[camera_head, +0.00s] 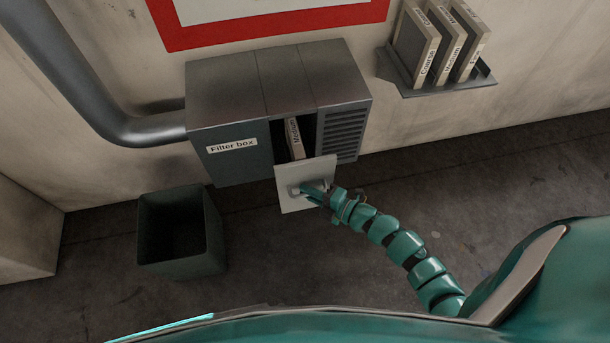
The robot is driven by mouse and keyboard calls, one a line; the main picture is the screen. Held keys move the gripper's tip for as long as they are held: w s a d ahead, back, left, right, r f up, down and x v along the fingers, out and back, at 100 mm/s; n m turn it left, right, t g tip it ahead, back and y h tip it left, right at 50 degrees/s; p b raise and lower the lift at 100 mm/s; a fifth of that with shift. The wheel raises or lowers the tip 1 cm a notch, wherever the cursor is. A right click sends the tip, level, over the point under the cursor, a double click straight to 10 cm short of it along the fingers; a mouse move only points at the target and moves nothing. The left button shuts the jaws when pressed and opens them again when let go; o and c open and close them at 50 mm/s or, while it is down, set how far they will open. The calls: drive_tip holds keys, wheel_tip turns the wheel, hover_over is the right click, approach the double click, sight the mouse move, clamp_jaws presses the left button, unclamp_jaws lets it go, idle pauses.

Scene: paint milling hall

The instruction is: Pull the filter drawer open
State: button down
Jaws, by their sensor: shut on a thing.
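The filter box (225,165) is a grey metal cabinet on the wall, with a label on its left front and louvres at its right. Its filter drawer (293,203) has a pale front panel that stands out from the box, leaving a dark opening behind it. A filter marked "Medium" (295,139) shows upright in the drawer. My gripper (308,190) is shut on the handle at the middle of the drawer front. The fingertips and most of the handle are small and partly hidden by each other.
A wall shelf (438,87) at the upper right holds three labelled filters (447,40). An open dark bin (180,235) stands on the floor at the lower left. A grey pipe (85,85) enters the box's left side. The floor right of the drawer is clear.

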drive_tip(key=s+d, duration=0.1)
drive_tip(key=s, duration=0.9)
drive_tip(key=shift+s+d, duration=0.35)
drive_tip(key=shift+d, duration=0.05)
drive_tip(key=c, duration=1.8)
unclamp_jaws()
drive_tip(key=shift+o, duration=0.2)
drive_tip(key=shift+s, duration=0.1)
drive_tip(key=shift+d, duration=0.1)
drive_tip(key=p+v, duration=0.8)
drive_tip(key=v, duration=0.9)
drive_tip(key=shift+s, duration=0.15)
drive_tip(key=shift+d+f, duration=0.1)
